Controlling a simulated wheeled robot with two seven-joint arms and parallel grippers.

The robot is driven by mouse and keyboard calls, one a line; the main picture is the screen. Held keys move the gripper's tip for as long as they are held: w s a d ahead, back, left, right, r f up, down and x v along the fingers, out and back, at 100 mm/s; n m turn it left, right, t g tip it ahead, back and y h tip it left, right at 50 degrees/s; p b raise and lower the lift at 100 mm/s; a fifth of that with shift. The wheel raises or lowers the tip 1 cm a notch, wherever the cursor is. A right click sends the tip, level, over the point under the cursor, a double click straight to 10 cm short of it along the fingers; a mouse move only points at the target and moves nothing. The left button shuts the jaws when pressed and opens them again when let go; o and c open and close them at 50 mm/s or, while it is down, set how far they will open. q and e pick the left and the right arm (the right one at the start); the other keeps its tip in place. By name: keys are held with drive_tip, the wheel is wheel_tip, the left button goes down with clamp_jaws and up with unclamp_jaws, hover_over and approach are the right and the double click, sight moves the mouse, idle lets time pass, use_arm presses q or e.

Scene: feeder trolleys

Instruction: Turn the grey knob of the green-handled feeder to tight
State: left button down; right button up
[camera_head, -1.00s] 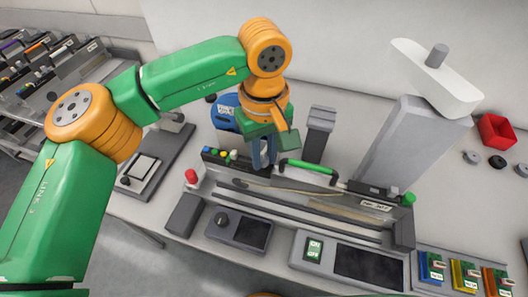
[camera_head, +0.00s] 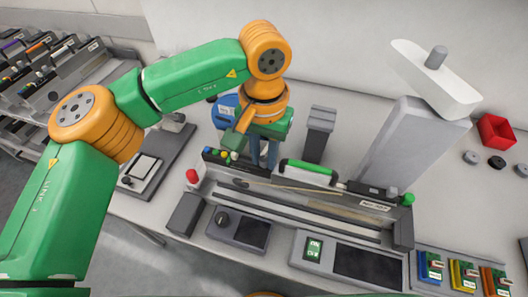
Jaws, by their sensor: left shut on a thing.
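The feeder with the green handle (camera_head: 308,167) lies along the long grey fixture on the bench in the head view. My left gripper (camera_head: 263,163) points down at the feeder's left end, to the left of the handle. Its blue-grey fingers are close together and shut on the grey knob. The knob itself is hidden by the fingers, so its angle does not show. My right gripper is not in view.
A red button (camera_head: 192,176) stands at the fixture's left end and a green one (camera_head: 408,199) at its right end. A grey post (camera_head: 319,135) rises behind the handle. A tall grey column (camera_head: 405,145) stands at right. A red bin (camera_head: 496,132) is far right.

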use_arm(q)
drive_tip(key=shift+m, duration=0.6)
drive_tip(key=c, duration=0.7)
unclamp_jaws()
